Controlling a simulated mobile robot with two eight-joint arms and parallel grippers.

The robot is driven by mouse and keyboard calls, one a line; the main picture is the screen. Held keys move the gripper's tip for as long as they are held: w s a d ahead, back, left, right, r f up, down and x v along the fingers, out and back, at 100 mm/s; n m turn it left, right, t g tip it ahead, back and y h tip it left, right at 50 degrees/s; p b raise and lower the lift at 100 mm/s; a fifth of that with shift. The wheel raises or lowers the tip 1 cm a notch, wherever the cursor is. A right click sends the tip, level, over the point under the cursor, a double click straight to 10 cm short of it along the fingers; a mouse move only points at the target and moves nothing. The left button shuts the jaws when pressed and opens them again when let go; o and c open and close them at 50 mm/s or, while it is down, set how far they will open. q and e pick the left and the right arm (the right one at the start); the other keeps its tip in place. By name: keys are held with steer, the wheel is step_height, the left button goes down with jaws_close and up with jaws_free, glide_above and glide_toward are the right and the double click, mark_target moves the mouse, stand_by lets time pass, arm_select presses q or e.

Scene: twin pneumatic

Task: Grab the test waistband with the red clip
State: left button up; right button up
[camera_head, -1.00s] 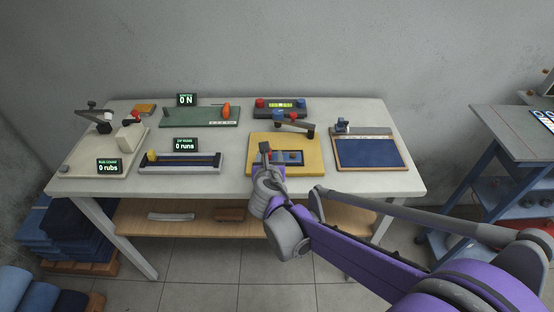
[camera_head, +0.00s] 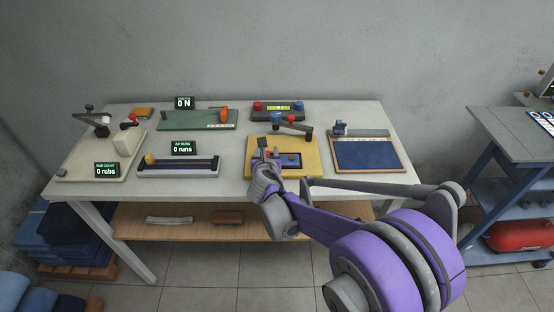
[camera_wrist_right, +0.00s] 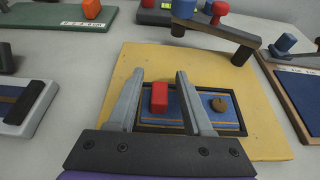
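The test waistband (camera_wrist_right: 197,107) is a blue strip with orange stitching and a round brown button (camera_wrist_right: 219,104). It lies in a dark-rimmed recess on a yellow board (camera_wrist_right: 262,133), and also shows in the head view (camera_head: 290,160). The red clip (camera_wrist_right: 159,99) stands up from its left part. My right gripper (camera_wrist_right: 161,82) is open over the board, its fingers on either side of the red clip with gaps between. In the head view, the right gripper (camera_head: 264,147) partly hides the waistband's left end. My left gripper is not in view.
A lever with a blue knob (camera_head: 292,127) stands behind the waistband on the board. A blue pad board (camera_head: 366,155) is to the right, a slotted zip rig (camera_head: 180,166) to the left, and a green board (camera_head: 198,120) behind left. The table front (camera_head: 215,188) is bare.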

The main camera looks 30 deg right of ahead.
jaws_close()
